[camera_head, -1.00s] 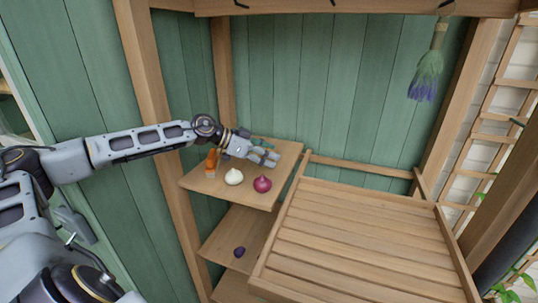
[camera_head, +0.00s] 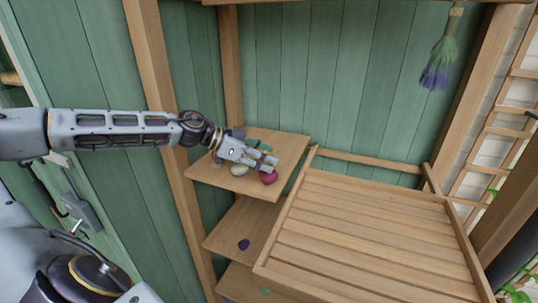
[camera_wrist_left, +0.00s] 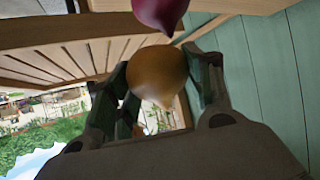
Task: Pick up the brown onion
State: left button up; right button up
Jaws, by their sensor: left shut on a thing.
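The brown onion (camera_wrist_left: 157,74) sits between the two fingers of my left gripper in the left wrist view, with both fingers against its sides. In the head view my left gripper (camera_head: 264,162) is low over the upper corner shelf (camera_head: 285,143), and it hides the brown onion there. A white onion (camera_head: 239,170) lies on this shelf under the gripper, partly covered. A red onion (camera_head: 268,178) lies near the shelf's front edge, just below the fingertips; it also shows at the top of the left wrist view (camera_wrist_left: 160,12). My right gripper is out of view.
A wooden slatted bench top (camera_head: 365,235) with raised rims stands right of the shelf. A small dark purple thing (camera_head: 243,245) lies on the lower shelf (camera_head: 225,235). A wooden post (camera_head: 160,90) rises left of the shelves. The bench top is clear.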

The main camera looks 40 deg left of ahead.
pick_arm(q)
jog(key=shift+s+d, duration=0.2)
jog(key=shift+s, duration=0.75)
jog(key=shift+s+d, duration=0.15)
jog(key=shift+s, duration=0.5)
jog(key=shift+s+d, duration=0.15)
jog(key=shift+s, duration=0.45)
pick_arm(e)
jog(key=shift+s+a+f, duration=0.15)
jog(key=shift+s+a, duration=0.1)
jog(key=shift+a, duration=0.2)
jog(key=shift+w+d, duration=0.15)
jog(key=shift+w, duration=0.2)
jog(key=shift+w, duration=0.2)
